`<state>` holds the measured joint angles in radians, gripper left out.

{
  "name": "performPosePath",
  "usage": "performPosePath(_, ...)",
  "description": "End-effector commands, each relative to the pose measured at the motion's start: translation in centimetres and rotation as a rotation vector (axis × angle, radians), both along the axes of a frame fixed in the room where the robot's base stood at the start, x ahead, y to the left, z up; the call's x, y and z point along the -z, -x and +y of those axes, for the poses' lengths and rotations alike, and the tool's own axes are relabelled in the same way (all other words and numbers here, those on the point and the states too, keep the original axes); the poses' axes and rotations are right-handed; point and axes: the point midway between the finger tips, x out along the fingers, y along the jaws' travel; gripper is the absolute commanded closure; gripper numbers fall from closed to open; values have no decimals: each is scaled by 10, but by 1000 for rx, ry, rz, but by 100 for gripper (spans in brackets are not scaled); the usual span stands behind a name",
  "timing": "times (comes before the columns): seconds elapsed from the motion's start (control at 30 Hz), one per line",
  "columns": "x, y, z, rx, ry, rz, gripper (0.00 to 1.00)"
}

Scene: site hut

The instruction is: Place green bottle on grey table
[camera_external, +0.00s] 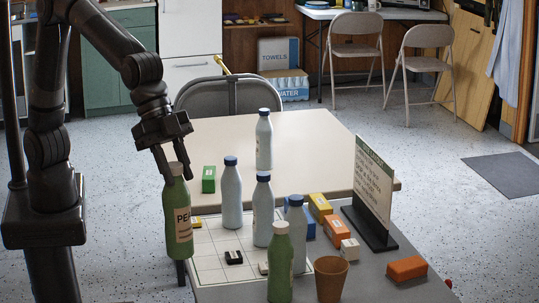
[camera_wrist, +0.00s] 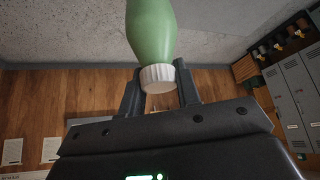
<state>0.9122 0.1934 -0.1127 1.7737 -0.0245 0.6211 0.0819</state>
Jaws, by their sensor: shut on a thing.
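My gripper (camera_external: 172,170) is shut on the neck of a green bottle (camera_external: 179,225) with a tan label. The bottle hangs upright at the left edge of the tables in the external view. In the wrist view the bottle (camera_wrist: 150,28) shows its white cap between the fingers of my gripper (camera_wrist: 159,88). The grey table (camera_external: 395,290) is in front, with a white gridded sheet (camera_external: 208,262) on its left part. A second green bottle (camera_external: 280,265) stands on it at the front. The held bottle's height relative to the tabletop is hard to tell.
Several pale blue-capped bottles (camera_external: 262,210), coloured blocks (camera_external: 335,230), a brown cup (camera_external: 330,277) and a sign (camera_external: 367,198) crowd the grey table. A beige table (camera_external: 310,140) adjoins behind, mostly clear, with a green block (camera_external: 208,179). A folding chair (camera_external: 230,95) stands behind it.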

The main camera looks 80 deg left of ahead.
Motion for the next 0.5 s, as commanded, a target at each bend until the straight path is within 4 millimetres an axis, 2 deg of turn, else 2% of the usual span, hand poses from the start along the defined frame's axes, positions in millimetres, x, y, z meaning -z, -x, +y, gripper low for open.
performPosePath(0.1,29,0,1,-1,-4,3,100)
performPosePath(0.33,66,-3,1,-1,-2,1,100)
performPosePath(0.5,85,-28,8,-8,-1,2,100)
